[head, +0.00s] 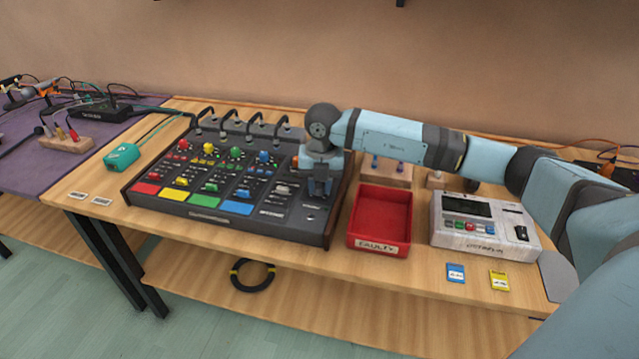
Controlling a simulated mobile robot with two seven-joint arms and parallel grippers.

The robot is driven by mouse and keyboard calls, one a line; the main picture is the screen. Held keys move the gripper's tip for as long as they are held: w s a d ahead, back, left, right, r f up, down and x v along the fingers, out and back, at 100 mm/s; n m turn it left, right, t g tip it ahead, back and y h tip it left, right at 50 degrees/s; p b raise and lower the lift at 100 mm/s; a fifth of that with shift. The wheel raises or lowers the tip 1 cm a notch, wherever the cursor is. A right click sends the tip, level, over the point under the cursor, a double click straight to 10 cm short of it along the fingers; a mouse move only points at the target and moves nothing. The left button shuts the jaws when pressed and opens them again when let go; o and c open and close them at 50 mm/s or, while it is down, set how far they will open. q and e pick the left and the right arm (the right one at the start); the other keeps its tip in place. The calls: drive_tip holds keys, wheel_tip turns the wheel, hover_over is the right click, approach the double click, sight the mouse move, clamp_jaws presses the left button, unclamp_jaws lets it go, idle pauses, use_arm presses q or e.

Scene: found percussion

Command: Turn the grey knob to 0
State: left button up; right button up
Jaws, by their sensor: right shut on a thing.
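The dark mixer panel (180,208) sits on the wooden table, with coloured knobs and several coloured pads along its front. My right gripper (319,193) reaches in from the right and points down at the right end of the panel. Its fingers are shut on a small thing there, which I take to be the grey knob. The fingers hide the knob, so its pointer and any 0 mark cannot be read. My left gripper is not in view.
A red tray (379,247) labelled FAULTY stands right of the panel, close to my right arm. A white device (470,239) with a screen, a blue card (455,273) and a yellow card (498,281) lie further right. A teal box (122,157) is at the left.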

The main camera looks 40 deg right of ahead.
drive_tip(key=n, duration=0.5)
drive_tip(key=shift+n, duration=0.3)
drive_tip(key=n, duration=0.5)
drive_tip(key=shift+w+b, duration=0.1)
drive_tip(key=shift+b, duration=0.2)
drive_tip(key=n, duration=0.6)
drive_tip(key=shift+b, duration=0.4)
drive_tip(key=n, duration=0.4)
drive_tip(key=shift+g+b, duration=0.3)
drive_tip(key=shift+b, duration=0.1)
drive_tip(key=n+b, duration=0.1)
drive_tip(key=n, duration=0.4)
drive_tip(key=n+b, duration=0.1)
drive_tip(key=n, duration=0.4)
drive_tip(key=shift+h, duration=0.3)
drive_tip(key=n+b, duration=0.1)
drive_tip(key=n, duration=0.8)
drive_tip(key=shift+r+n+b, duration=0.1)
drive_tip(key=shift+n+b, duration=0.3)
drive_tip(key=shift+n, duration=0.3)
